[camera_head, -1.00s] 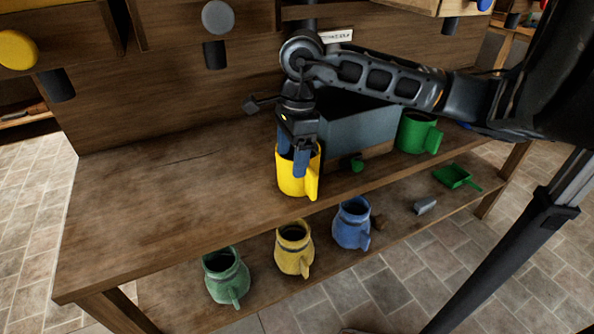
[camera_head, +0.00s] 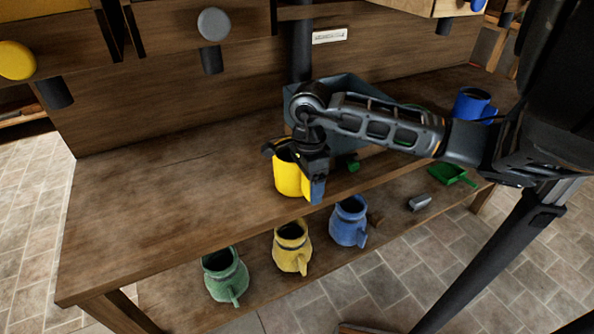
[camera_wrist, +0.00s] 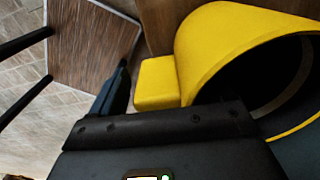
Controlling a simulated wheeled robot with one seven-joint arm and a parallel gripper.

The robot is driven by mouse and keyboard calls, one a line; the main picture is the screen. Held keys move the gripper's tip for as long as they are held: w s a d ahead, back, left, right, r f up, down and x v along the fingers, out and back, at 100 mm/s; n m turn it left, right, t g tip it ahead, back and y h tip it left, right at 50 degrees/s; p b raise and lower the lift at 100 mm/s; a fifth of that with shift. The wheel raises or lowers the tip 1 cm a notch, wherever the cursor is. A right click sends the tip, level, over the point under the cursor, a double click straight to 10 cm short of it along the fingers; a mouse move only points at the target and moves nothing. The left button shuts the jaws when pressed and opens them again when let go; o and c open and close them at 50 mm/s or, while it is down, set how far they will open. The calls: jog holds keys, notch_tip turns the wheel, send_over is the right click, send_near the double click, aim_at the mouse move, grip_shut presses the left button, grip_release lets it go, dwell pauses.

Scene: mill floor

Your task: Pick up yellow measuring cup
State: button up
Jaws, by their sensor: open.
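The yellow measuring cup (camera_head: 287,178) stands upright near the front edge of the wooden bench, its handle side towards my gripper. My gripper (camera_head: 314,182) is open at the cup's right side, with one blue-tipped finger low beside the handle; the other finger is hidden. In the wrist view the yellow cup (camera_wrist: 215,50) fills the upper right, with its dark opening to the right and its block-like handle on the left. One dark finger (camera_wrist: 115,92) lies just left of the handle. I cannot tell whether it touches.
A grey-blue bin (camera_head: 345,92) stands behind my gripper, and a blue mug (camera_head: 473,104) at the right. Green (camera_head: 224,274), yellow (camera_head: 292,247) and blue (camera_head: 348,221) jugs stand on the lower shelf, with a green scoop (camera_head: 450,175) to the right. The bench's left side is clear.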

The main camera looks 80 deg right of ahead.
grip_shut()
dwell(0.8)
